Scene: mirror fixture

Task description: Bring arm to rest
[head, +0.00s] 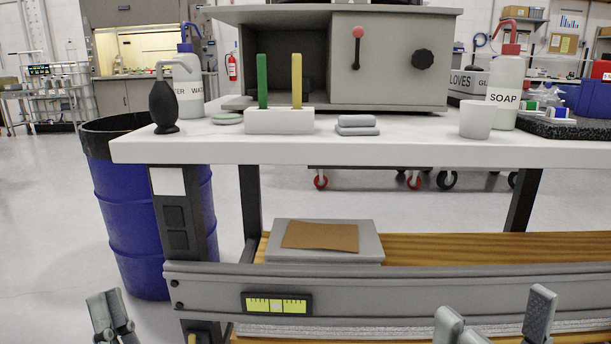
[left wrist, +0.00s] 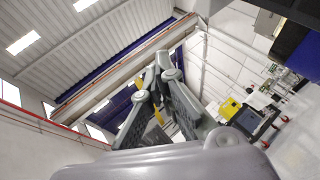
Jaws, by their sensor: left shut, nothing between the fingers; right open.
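My left gripper (head: 112,318) is at the lower left of the head view, in front of the blue drum and away from the workbench. It is shut and empty. In the left wrist view its fingers (left wrist: 157,85) meet, pointing up the picture with the ceiling and walls behind. My right gripper (head: 495,322) is at the lower right of the head view, in front of the bench's lower rail. Its fingers stand apart with nothing between them. Most of both arms is out of the head view.
The white workbench (head: 400,151) carries a grey cabinet (head: 390,70), a white holder (head: 278,121), bottles and a cup (head: 477,121). Below are a grey rail (head: 420,287) and a wooden shelf (head: 470,248). A blue drum (head: 140,220) stands left. Floor (head: 50,230) at far left is clear.

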